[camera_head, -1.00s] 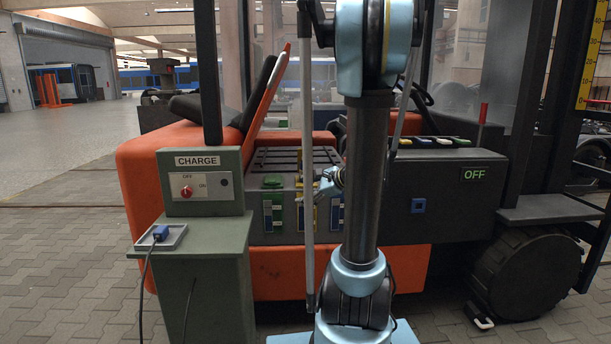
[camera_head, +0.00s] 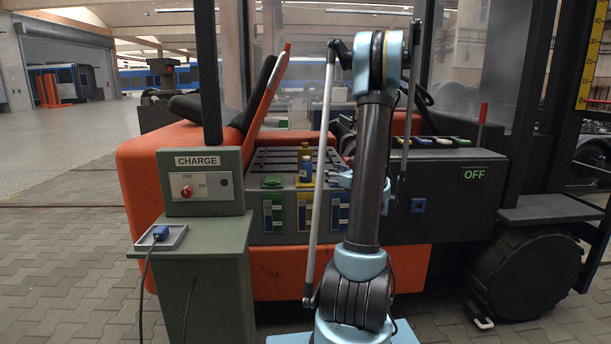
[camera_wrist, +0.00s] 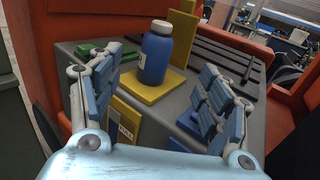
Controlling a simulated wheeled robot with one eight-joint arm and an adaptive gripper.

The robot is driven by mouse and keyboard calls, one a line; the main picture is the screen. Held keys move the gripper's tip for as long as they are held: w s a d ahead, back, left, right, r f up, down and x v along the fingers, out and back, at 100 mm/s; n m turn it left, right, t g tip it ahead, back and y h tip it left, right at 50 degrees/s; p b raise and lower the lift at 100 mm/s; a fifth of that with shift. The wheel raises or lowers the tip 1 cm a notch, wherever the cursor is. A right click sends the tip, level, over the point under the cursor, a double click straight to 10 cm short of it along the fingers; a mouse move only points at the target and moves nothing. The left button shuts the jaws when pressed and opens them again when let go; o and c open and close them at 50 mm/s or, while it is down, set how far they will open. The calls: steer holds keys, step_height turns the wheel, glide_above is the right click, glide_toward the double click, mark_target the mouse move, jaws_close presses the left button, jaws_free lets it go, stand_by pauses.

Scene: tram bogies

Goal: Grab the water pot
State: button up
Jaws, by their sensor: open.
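A blue bottle with a white cap, which looks like the water pot, stands upright on a flat yellow plate (camera_wrist: 168,91) in the wrist view (camera_wrist: 156,55). It also shows small in the head view (camera_head: 306,170), on the grey battery box. My gripper (camera_wrist: 150,100) is open, with one jointed finger at the left and one at the right of the wrist view. The bottle stands beyond and between the fingers, not visibly touched. In the head view my gripper (camera_head: 338,178) is right of the bottle and partly hidden by my arm.
A yellow upright piece (camera_wrist: 182,35) stands close behind the bottle. A green cap (camera_head: 273,182) lies left of it, and dark ribs (camera_wrist: 225,55) lie right. The charge post (camera_head: 203,180) stands at the left. An orange seat frame (camera_head: 266,90) rises behind.

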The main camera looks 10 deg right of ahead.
mark_target(310, 164)
steer(key=x, duration=1.5)
steer(key=shift+a+r, duration=0.15)
steer(key=shift+a, duration=0.05)
steer(key=c, duration=1.3)
steer(key=shift+c, duration=0.2)
steer(key=shift+r, duration=0.1)
steer(key=shift+s+r, duration=0.1)
steer(key=shift+r, duration=0.1)
step_height(310, 164, up, 11)
steer(key=shift+f, duration=0.1)
steer(key=s+a, duration=0.1)
steer(key=s, duration=1.8)
steer(key=shift+a, duration=0.2)
